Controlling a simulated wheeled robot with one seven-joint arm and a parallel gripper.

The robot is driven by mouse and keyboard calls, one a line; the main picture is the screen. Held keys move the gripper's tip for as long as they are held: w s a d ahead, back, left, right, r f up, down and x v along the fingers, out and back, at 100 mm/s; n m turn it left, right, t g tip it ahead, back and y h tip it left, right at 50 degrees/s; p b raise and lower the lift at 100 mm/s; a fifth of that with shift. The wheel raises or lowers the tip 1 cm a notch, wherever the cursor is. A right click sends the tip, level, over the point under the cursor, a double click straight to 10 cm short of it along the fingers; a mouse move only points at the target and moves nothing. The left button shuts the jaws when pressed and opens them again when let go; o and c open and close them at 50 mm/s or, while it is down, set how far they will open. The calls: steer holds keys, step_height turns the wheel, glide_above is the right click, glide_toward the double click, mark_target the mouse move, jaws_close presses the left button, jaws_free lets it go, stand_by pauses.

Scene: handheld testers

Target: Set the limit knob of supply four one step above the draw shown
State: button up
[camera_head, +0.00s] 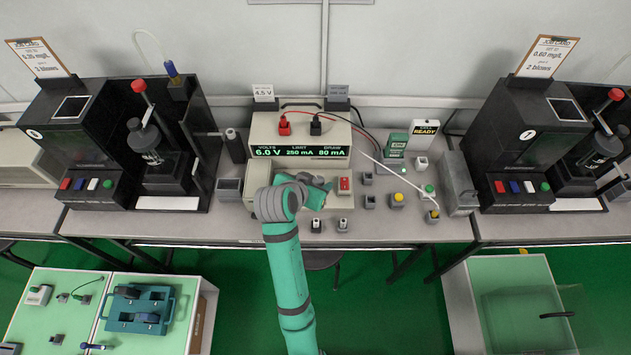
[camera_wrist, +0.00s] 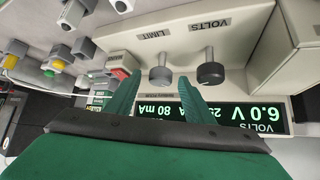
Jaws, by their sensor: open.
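Part of the display (camera_wrist: 225,112) shows upside down in the wrist view. The limit knob (camera_wrist: 160,75), a grey knob under the word LIMIT, stands beside the darker volts knob (camera_wrist: 210,73). My gripper (camera_head: 318,184) is over the supply's front and hides the knobs in the head view. In the wrist view my open gripper (camera_wrist: 157,79) has one green finger on each side of the limit knob; contact cannot be told. The knob's pointer is not readable.
A red switch (camera_head: 344,186) is right of my gripper. Red (camera_head: 285,126) and black plugs with leads top the supply. A white probe, small buttons and a READY sign (camera_head: 425,128) are to the right. Black testers (camera_head: 70,150) (camera_head: 530,150) stand on both sides.

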steer(key=shift+w, duration=0.1)
steer(key=c, duration=1)
steer(key=shift+c, duration=0.2)
